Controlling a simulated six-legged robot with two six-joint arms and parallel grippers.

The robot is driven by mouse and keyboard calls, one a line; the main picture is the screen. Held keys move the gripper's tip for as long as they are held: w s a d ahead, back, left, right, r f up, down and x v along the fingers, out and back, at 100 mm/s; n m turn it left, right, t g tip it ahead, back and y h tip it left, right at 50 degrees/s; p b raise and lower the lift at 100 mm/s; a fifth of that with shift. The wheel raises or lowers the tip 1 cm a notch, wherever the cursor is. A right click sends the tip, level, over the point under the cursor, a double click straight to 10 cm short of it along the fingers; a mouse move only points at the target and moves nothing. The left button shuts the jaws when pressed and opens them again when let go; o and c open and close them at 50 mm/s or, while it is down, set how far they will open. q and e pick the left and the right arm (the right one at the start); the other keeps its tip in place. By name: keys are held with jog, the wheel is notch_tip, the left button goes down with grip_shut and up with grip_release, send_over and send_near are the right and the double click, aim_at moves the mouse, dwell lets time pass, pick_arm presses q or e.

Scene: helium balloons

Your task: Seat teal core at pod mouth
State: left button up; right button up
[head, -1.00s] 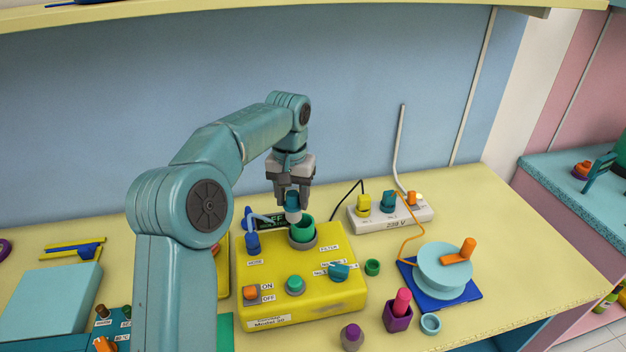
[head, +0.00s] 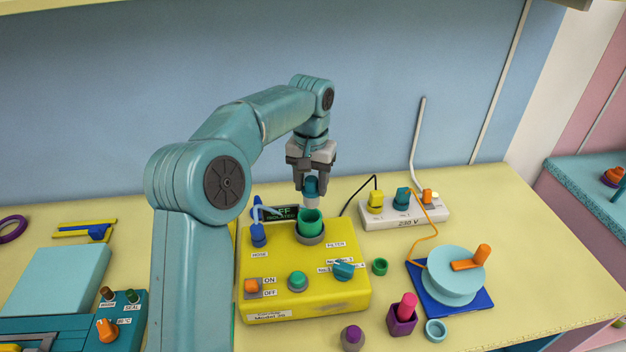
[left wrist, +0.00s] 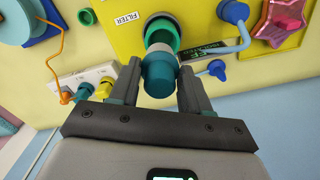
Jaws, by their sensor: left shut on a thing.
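My left gripper (head: 312,184) points down over the back of the yellow box and is shut on the teal core (head: 311,190). The core has a teal top and a pale lower end. The green pod mouth (head: 309,226) is an open cup in a grey ring on the box. In the head view the core's pale end shows just above and behind the cup's back rim. In the left wrist view the core (left wrist: 158,80) sits between the fingers, its pale end overlapping the near rim of the green cup (left wrist: 163,32). Whether they touch, I cannot tell. My right gripper is out of view.
The yellow box (head: 330,297) carries a blue plug (head: 258,235) with a pale blue hose, a dark display (head: 281,213) and several knobs. A white power strip (head: 405,211) stands to the right. A turquoise reel (head: 455,272) is further right.

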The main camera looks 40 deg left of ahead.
pick_arm(q)
jog(key=shift+s+a+r, duration=0.15)
jog(key=shift+s+a, duration=0.1)
jog(key=shift+s, duration=0.05)
jog(key=shift+w+d+f+b, duration=0.1)
jog(key=shift+w+f+b, duration=0.1)
jog(key=shift+f, duration=0.25)
jog(key=shift+w+d+f+b, duration=0.1)
jog(key=shift+f+b, duration=0.1)
jog(key=shift+f, duration=0.55)
jog(key=shift+s+a+f+b, duration=0.2)
jog(key=shift+s+f+b, duration=0.1)
jog(key=shift+b, duration=0.2)
jog(key=shift+w+d, duration=0.15)
jog(key=shift+w, duration=0.05)
jog(key=shift+s, duration=0.15)
